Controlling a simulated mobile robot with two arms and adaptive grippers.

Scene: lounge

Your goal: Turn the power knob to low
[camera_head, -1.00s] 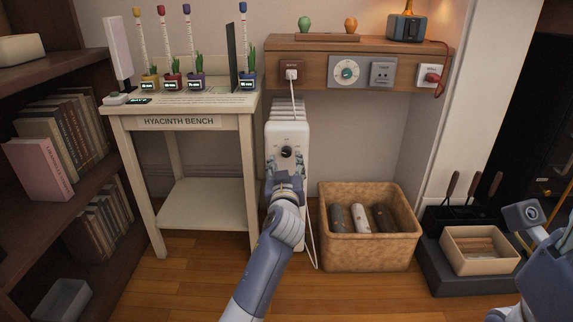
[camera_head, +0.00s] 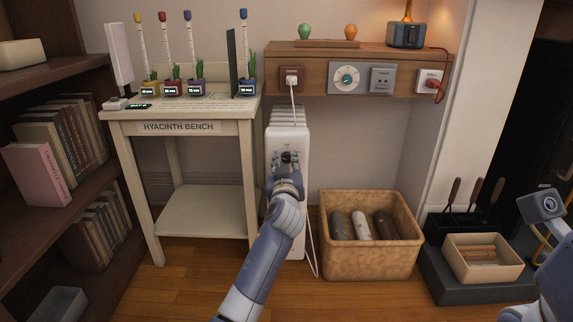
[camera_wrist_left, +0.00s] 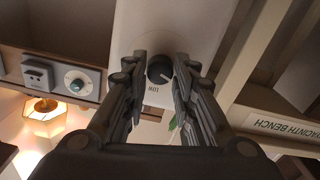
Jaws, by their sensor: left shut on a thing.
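A white radiator-like heater (camera_head: 287,135) stands between the bench and the basket. Its dark round power knob (camera_head: 287,157) is on the upper front and partly hidden by my left gripper in the head view. My left gripper (camera_head: 286,164) is shut on the knob. In the left wrist view, the fingers of my left gripper (camera_wrist_left: 160,78) stand on both sides of the black knob (camera_wrist_left: 160,68). A pale pointer mark shows on the knob, and a LOW label (camera_wrist_left: 152,88) is beside it.
The hyacinth bench (camera_head: 182,127) stands close on the left. A wooden wall shelf (camera_head: 350,55) with sockets and a dial (camera_head: 347,78) is above. The heater's white cord (camera_head: 312,250) hangs at its right, next to a basket (camera_head: 368,257).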

